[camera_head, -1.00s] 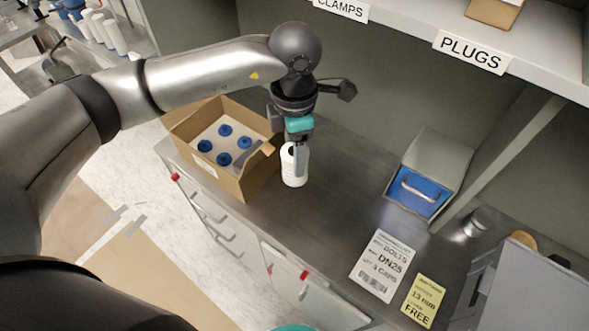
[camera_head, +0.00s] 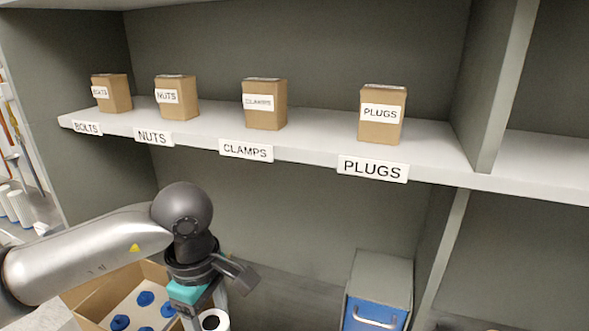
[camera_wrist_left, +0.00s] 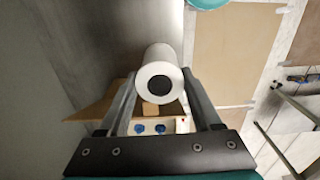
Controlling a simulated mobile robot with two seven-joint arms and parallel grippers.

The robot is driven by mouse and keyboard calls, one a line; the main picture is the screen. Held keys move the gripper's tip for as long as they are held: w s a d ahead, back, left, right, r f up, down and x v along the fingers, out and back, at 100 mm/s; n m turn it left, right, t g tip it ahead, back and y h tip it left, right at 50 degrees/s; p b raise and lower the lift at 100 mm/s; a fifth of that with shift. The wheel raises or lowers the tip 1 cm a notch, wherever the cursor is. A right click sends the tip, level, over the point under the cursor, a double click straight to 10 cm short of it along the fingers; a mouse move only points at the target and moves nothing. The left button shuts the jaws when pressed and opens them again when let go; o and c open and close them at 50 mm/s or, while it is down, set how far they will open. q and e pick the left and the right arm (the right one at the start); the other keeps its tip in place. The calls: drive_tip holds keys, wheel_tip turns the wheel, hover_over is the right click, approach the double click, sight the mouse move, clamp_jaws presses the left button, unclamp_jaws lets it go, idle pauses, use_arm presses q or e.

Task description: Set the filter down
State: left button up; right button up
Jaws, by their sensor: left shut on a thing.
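The filter is a white cylinder with a dark round hole in its end (camera_wrist_left: 160,82). In the left wrist view it sits between the two fingers of my left gripper (camera_wrist_left: 163,92), which is shut on it. In the head view the filter (camera_head: 215,320) shows only its top at the bottom edge, beside the gripper fingers (camera_head: 207,315). The lower part of the filter is out of the head view, so I cannot tell whether it touches the counter. My right gripper is not in view.
An open cardboard box (camera_head: 88,302) with several blue-capped items stands just left of the filter. A grey bin with a blue front (camera_head: 376,313) stands to the right. Above, a shelf (camera_head: 310,139) carries boxes labelled bolts, nuts, clamps and plugs (camera_head: 382,118).

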use_arm(q)
drive_tip(key=s+a+f+m+b, duration=0.2)
drive_tip(key=f+m+b, duration=0.3)
drive_tip(key=m, duration=0.9)
drive_tip(key=shift+s+a+b, duration=0.2)
drive_tip(key=shift+s+b, duration=0.5)
drive_tip(key=shift+b, duration=0.8)
